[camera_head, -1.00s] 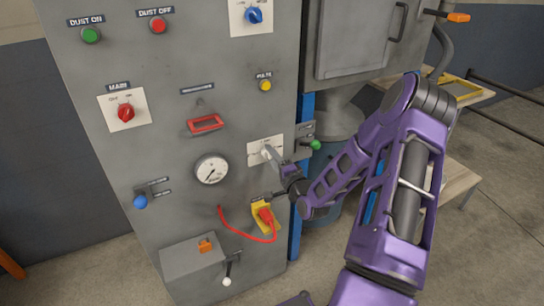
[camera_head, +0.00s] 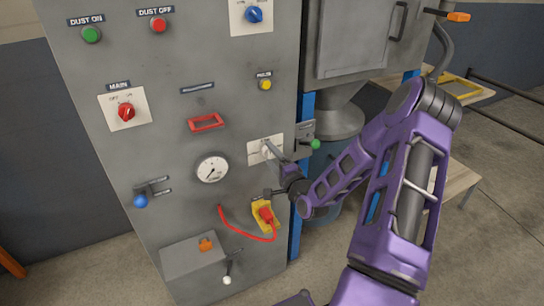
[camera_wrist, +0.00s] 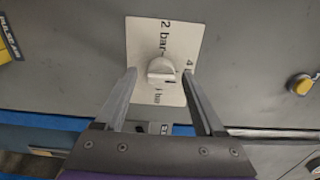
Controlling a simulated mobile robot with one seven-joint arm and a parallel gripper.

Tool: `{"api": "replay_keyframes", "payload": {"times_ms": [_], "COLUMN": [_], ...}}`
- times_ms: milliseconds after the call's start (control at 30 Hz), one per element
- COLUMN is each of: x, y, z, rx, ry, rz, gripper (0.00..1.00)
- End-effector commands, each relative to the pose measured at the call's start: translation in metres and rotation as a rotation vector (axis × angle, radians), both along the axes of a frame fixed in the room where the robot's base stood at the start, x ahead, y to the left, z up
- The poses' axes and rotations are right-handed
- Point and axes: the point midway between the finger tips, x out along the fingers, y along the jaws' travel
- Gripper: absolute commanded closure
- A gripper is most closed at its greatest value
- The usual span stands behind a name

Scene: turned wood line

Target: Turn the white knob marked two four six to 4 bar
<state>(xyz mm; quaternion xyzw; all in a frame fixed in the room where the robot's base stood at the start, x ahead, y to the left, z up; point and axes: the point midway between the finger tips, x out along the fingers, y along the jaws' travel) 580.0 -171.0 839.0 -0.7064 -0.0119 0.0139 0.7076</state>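The white knob (camera_wrist: 162,70) sits on a white plate (camera_wrist: 137,38) on the grey cabinet front. In the wrist view the plate reads "2 bar" above the knob, "4" at its right and "bar" below, partly covered by the knob. I cannot tell which mark the knob points at. My gripper (camera_wrist: 159,73) is open, one finger on each side of the knob, with gaps to both sides. In the head view my gripper (camera_head: 272,152) is at the plate (camera_head: 255,157), and its fingers partly hide the knob (camera_head: 265,149).
A green-ended lever (camera_head: 315,144) is close right of the plate. A round gauge (camera_head: 211,169) is to the left, and a yellow button (camera_head: 265,85) is above.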

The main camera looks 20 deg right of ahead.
Motion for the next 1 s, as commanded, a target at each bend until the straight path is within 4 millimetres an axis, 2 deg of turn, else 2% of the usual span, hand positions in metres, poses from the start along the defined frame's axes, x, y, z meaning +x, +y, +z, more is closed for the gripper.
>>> {"api": "replay_keyframes", "payload": {"times_ms": [267,433,567,1000], "x": [0.000,-0.011,-0.036,-0.140], "y": [-0.001,-0.002,-0.003,-0.006], "z": [0.001,0.001,0.001,0.001], "rx": [-0.001,-0.001,0.000,0.000], "ry": [-0.002,0.000,0.001,0.001], "rz": [-0.002,-0.002,-0.004,-0.004], "gripper": [0.26,0.26,0.26,0.26]}}
